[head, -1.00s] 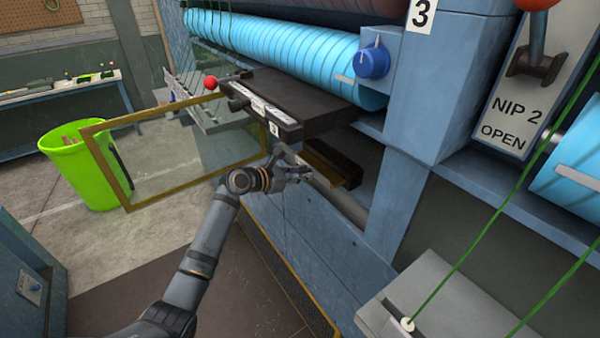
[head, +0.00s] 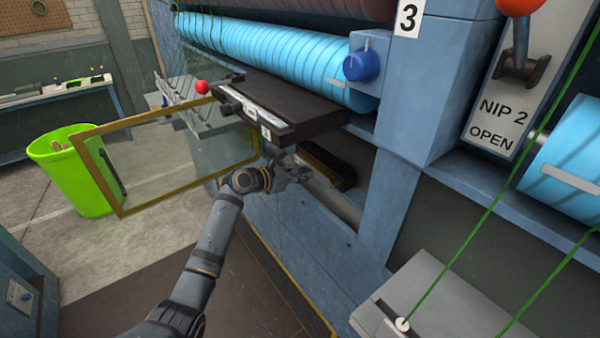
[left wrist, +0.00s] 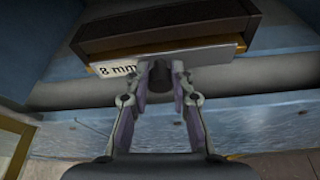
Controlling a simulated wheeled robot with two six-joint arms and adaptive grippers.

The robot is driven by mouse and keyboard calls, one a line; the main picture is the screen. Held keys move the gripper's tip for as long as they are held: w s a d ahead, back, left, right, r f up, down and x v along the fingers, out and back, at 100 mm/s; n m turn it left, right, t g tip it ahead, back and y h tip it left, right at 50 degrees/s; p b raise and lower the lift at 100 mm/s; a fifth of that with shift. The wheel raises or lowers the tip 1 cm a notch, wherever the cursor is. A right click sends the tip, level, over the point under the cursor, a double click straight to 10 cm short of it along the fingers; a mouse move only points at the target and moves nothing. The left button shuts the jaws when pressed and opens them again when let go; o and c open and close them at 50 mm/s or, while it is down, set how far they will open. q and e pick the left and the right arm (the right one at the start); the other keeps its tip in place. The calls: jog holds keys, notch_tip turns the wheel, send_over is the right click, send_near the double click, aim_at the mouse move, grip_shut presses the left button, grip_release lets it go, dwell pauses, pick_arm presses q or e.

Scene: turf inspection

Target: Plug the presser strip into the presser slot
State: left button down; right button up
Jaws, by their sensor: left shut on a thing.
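My left gripper (head: 298,173) is at the front of the blue machine, below the black shelf. In the left wrist view its fingers (left wrist: 160,78) are shut on a dark knob on the front of a grey plate marked "8 mm" (left wrist: 207,56), which I take as the presser strip. Behind the plate is a dark brown bar (left wrist: 165,25) with an amber lower edge. In the head view this dark bar (head: 330,163) lies in the machine opening, just beyond the fingers. The slot itself is not clearly visible, and I cannot tell how deep the strip sits. My right gripper is not in view.
The black shelf (head: 285,105) overhangs the opening. A framed clear guard (head: 165,165) stands open left of my gripper. A grey roller (head: 335,205) runs below the bar. A green bin (head: 72,170) stands at left. Green cords cross the right side.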

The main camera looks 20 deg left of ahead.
pick_arm(q)
jog(key=shift+w+d, duration=0.7)
jog(key=shift+w, duration=0.15)
jog(key=c, duration=1.1)
grip_release()
jog(key=shift+s+a, duration=0.15)
jog(key=shift+s, duration=0.05)
jog(key=v, duration=1.1)
jog(key=shift+s+r, duration=0.2)
jog(key=shift+r, duration=0.05)
jog(key=shift+a, duration=0.1)
